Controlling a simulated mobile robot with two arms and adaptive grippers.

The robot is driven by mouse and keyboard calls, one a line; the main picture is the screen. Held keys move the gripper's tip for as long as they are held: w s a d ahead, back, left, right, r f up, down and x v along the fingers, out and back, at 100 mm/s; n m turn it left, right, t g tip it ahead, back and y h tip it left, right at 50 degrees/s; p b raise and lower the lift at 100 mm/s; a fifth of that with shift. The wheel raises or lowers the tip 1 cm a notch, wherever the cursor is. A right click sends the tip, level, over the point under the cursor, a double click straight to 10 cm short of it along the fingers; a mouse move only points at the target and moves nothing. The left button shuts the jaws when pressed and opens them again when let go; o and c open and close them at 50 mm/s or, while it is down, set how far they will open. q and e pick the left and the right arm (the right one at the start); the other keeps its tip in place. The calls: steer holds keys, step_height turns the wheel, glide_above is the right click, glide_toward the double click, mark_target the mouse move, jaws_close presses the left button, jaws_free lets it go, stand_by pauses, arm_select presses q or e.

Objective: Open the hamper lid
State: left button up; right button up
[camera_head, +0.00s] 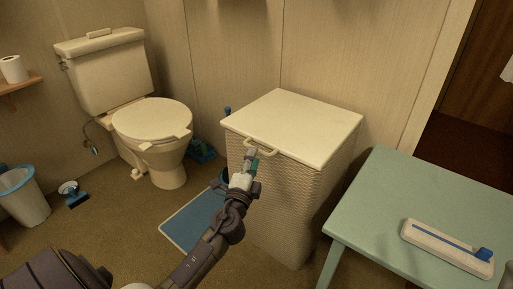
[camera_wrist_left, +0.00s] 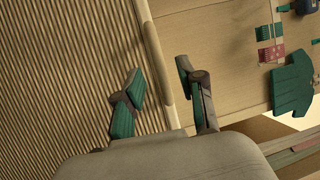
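The hamper (camera_head: 290,200) is a tall woven box in the head view. Its pale lid (camera_head: 295,125) lies flat and closed on top. A small curved handle (camera_head: 264,150) sits at the lid's front edge. My left gripper (camera_head: 251,160) is at the front of the hamper, close by this handle. In the left wrist view, its two fingers (camera_wrist_left: 160,84) are apart, with a pale bar-like edge (camera_wrist_left: 168,85) between them. I cannot tell whether either finger touches it. The ribbed hamper side (camera_wrist_left: 65,70) fills the left of that view. My right gripper is not in view.
A green table (camera_head: 385,195) with a white and blue object (camera_head: 445,247) stands close to the hamper's right. A toilet (camera_head: 150,120) stands to the left, with a bin (camera_head: 22,200) beyond. A blue mat (camera_head: 190,222) lies on the floor.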

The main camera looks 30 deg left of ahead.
arm_select(q)
steer(key=shift+x, duration=2.25)
jaws_close()
